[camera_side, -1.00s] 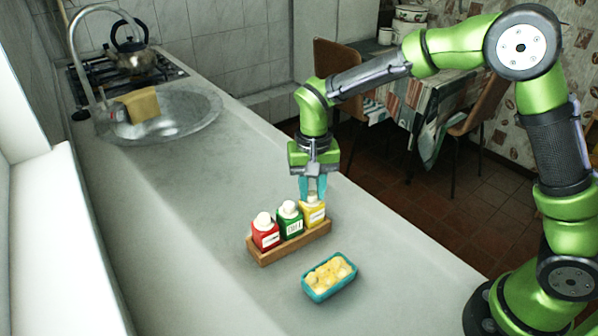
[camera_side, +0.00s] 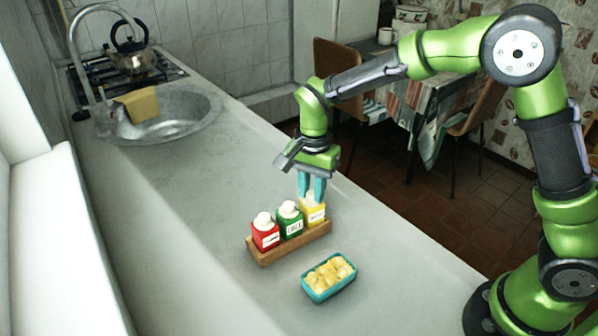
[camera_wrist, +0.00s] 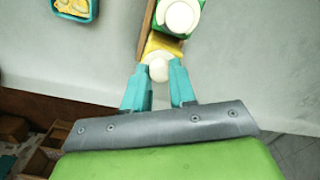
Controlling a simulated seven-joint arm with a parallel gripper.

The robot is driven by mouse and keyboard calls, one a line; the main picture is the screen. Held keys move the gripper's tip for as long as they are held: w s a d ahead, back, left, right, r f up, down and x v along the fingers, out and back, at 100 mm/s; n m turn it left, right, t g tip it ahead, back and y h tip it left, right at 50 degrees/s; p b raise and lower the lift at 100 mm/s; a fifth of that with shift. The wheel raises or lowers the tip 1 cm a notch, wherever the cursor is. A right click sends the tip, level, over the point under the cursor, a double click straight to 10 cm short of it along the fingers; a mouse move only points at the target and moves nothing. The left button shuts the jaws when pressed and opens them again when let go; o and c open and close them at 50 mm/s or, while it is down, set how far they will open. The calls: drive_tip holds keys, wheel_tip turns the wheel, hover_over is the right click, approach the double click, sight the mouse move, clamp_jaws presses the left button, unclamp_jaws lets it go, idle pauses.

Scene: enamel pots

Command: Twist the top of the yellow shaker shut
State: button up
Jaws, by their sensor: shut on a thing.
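The yellow shaker (camera_side: 314,213) stands upright at the right end of a wooden rack (camera_side: 290,244), with its white top partly hidden by my fingers in the side view. My gripper (camera_side: 312,192) is above it, pointing down, with its teal fingers shut on the white top. In the wrist view, the round white top (camera_wrist: 158,69) lies between the two fingertips of my gripper (camera_wrist: 157,78), and part of the yellow body (camera_wrist: 162,43) shows beyond it.
A green shaker (camera_side: 290,222) and a red shaker (camera_side: 265,234) stand beside it in the rack. A teal dish of yellow pieces (camera_side: 329,277) sits in front of the rack. A sink (camera_side: 175,122) lies far left. The counter between sink and rack is clear.

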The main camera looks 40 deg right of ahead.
drive_tip(key=m, duration=0.6)
drive_tip(key=shift+m, duration=0.5)
drive_tip(key=m, duration=0.5)
drive_tip(key=o, duration=1.3)
drive_tip(key=shift+r, duration=0.1)
drive_tip(key=shift+r, duration=3.45)
